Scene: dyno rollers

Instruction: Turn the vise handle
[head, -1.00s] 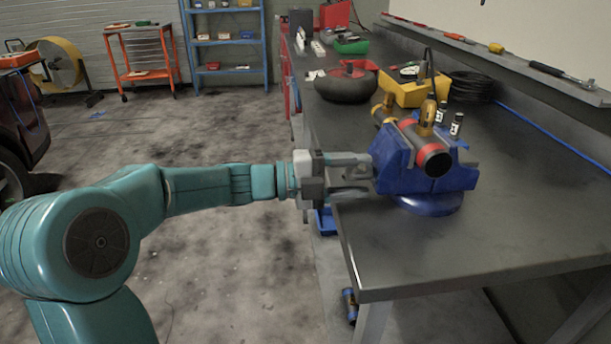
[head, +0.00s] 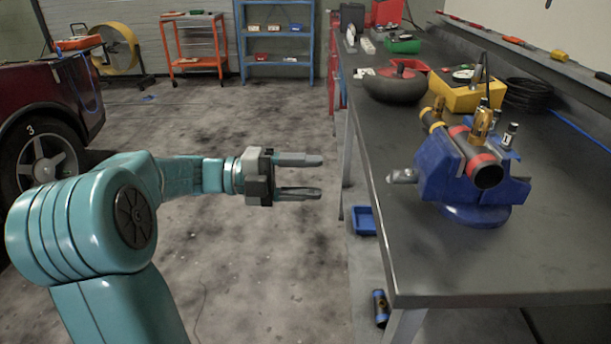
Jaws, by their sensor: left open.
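The blue vise (head: 447,174) stands on its round base near the left edge of the dark workbench. A dark roller with red bands and an open black end (head: 478,160) sits in its jaws. The grey vise handle (head: 402,176) sticks out from the vise's left side, toward the bench edge. My left gripper (head: 318,177) is open and empty. In the picture it is left of the handle, beyond the bench edge, with a clear gap between them. My right gripper does not show.
The workbench (head: 440,255) has free room in front of the vise. Behind the vise are a yellow bin (head: 470,97), a dark round object (head: 394,86) and a coiled black cable (head: 528,94). A blue bin (head: 364,220) is below the bench edge. A car (head: 45,120) stands at left.

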